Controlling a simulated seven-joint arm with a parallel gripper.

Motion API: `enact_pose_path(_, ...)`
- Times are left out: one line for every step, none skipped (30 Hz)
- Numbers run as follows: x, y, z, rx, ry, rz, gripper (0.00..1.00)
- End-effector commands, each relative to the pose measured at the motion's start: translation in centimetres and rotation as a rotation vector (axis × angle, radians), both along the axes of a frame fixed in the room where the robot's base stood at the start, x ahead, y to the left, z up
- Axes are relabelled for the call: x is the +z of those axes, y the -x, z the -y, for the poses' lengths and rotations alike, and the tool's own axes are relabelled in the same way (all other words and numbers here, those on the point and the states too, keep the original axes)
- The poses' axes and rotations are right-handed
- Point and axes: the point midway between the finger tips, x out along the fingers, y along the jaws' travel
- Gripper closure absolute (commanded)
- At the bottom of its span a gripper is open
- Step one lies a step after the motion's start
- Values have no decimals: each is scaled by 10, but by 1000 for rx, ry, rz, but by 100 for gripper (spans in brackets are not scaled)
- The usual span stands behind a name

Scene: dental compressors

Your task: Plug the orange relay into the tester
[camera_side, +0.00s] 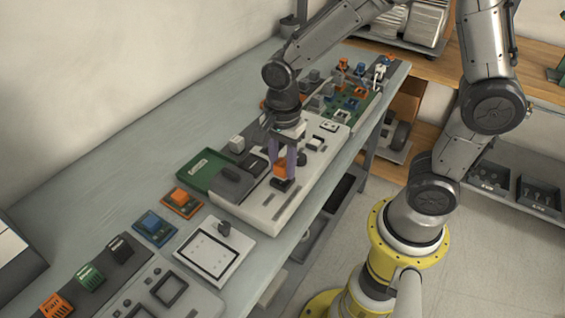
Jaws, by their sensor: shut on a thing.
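My gripper (288,158) points straight down over the pale tester panel (262,208) on the bench. Its purple fingers are shut on the orange relay (281,170). The relay is upright, directly above or in a dark socket (283,185) on the panel. From this view I cannot tell whether the relay is seated or held just above the socket. The fingers hide part of the relay's sides.
A green tray (197,168) with a dark block lies left of the panel. Orange (181,202) and blue (154,228) modules stand nearer the camera, beside a white framed plate (208,255). Small parts crowd the bench's far end. The bench's left strip is clear.

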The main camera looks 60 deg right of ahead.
Motion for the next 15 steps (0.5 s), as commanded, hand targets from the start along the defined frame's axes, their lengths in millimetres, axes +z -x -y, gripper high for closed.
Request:
enact_pose_path(0,0,0,0,0,1,100)
enact_pose_path(0,0,0,0,0,1,100)
enact_pose_path(0,0,0,0,0,1,100)
enact_pose_path(0,0,0,0,0,1,100)
enact_pose_path(0,0,0,0,0,1,100)
enact_pose_path(0,0,0,0,0,1,100)
enact_pose_path(0,0,0,0,0,1,100)
enact_pose_path(0,0,0,0,0,1,100)
enact_pose_path(-1,0,0,0,0,1,100)
enact_pose_path(-1,0,0,0,0,1,100)
enact_pose_path(-1,0,0,0,0,1,100)
enact_pose_path(-2,0,0,0,0,0,100)
enact_pose_path(-2,0,0,0,0,0,100)
enact_pose_path(-3,0,0,0,0,0,100)
enact_pose_path(-4,0,0,0,0,0,100)
